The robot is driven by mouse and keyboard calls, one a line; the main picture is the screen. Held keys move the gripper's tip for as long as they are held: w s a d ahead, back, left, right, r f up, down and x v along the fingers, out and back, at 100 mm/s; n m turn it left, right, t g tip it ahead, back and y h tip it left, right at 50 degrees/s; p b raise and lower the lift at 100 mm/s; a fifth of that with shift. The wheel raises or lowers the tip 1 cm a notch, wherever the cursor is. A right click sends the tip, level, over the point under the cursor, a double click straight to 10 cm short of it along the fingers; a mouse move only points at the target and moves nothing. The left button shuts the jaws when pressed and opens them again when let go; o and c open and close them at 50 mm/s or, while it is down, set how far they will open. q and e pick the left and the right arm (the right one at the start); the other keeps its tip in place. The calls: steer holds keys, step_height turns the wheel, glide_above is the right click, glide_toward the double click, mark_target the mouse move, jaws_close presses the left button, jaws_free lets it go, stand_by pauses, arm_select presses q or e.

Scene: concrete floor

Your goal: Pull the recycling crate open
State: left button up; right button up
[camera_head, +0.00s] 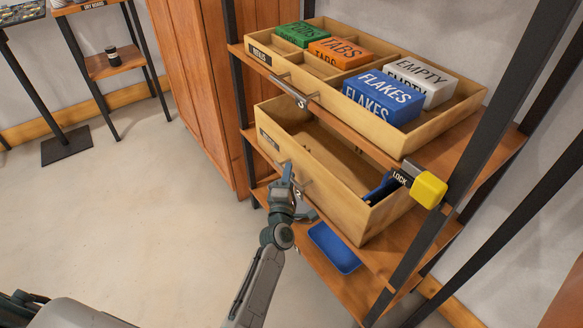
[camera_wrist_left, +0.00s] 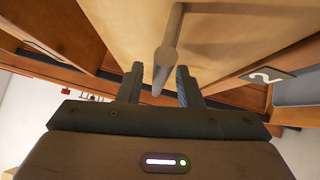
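The lower wooden crate (camera_head: 350,213) sits in the rack partly pulled out, its inside showing. It has a small dark label too small to read and a metal bar handle (camera_head: 304,183) on its front. A blue item (camera_head: 381,187) is inside at the right. My left gripper (camera_head: 289,178) is at the front of this crate by the handle. In the left wrist view the gripper (camera_wrist_left: 159,88) is open, with the grey handle bar (camera_wrist_left: 168,52) between its two fingers and gaps on both sides. My right gripper is not in view.
An upper wooden crate (camera_head: 432,136) holds green, orange, blue FLAKES and white EMPTY boxes. A blue tray (camera_head: 334,248) lies on the shelf below.

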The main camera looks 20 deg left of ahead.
arm_select(q)
steer(key=shift+r, duration=0.1)
jaws_close()
steer(key=shift+s, duration=0.1)
